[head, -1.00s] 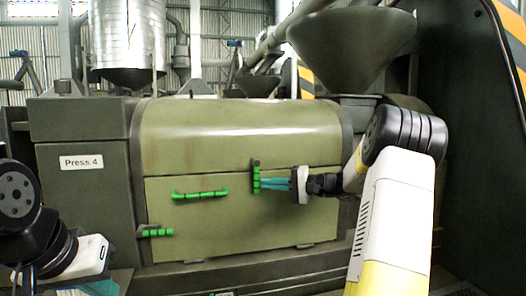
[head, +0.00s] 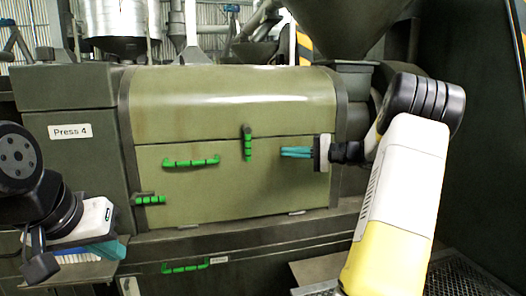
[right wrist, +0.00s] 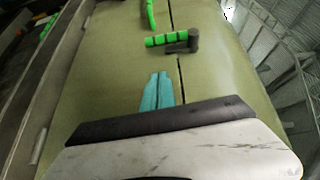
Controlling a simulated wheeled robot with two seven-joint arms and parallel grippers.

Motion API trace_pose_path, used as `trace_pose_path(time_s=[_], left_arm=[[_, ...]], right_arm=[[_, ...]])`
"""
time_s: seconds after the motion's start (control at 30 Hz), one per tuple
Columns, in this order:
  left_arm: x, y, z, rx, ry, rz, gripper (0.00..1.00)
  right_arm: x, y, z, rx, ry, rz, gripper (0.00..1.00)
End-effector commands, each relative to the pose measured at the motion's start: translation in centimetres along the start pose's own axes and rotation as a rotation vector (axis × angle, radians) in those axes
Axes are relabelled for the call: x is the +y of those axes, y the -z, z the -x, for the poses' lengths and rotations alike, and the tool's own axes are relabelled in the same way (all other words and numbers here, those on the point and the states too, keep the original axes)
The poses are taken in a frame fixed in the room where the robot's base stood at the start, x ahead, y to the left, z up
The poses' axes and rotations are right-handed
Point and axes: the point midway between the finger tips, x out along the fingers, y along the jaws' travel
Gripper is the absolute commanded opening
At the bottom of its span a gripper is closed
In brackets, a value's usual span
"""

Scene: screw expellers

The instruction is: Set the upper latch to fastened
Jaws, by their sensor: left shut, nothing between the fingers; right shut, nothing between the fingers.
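The upper latch (head: 247,146) is on the press's hinged cover, at the seam between the curved upper part and the flat panel. Its green handle hangs straight down from a dark pivot. It also shows in the right wrist view (right wrist: 168,40), with the handle across the top of the picture. My right gripper (head: 284,152) is shut and empty, its teal fingers pointing left at the latch with a clear gap. Its fingertips show in the right wrist view (right wrist: 158,78), short of the latch. My left gripper (head: 118,248) is shut at the lower left, partly hidden by its own arm.
A second green latch (head: 150,200) sits horizontal at the panel's lower left. A green bar handle (head: 191,162) is on the panel, and another (head: 186,267) is below the ledge. A "Press 4" label (head: 70,131) is on the left housing. The panel around the upper latch is clear.

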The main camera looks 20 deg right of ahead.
Motion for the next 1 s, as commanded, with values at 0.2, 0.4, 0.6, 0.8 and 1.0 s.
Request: trace_pose_path(time_s=[0.2, 0.4, 0.6, 0.8, 1.0], left_arm=[[0.0, 0.0, 0.0, 0.000, 0.000, 0.000, 0.00], [0.0, 0.0, 0.0, 0.000, 0.000, 0.000, 0.00], [0.0, 0.0, 0.0, 0.000, 0.000, 0.000, 0.00], [0.0, 0.0, 0.0, 0.000, 0.000, 0.000, 0.00], [0.0, 0.0, 0.0, 0.000, 0.000, 0.000, 0.00]], right_arm=[[0.2, 0.0, 3.2, 0.001, 0.000, 0.001, 0.00], [0.2, 0.0, 4.1, -0.001, 0.001, 0.001, 0.00], [0.2, 0.0, 4.1, -0.001, 0.000, 0.001, 0.00], [0.2, 0.0, 4.1, -0.001, 0.000, 0.001, 0.00], [0.2, 0.0, 4.1, -0.001, 0.000, 0.001, 0.00]])
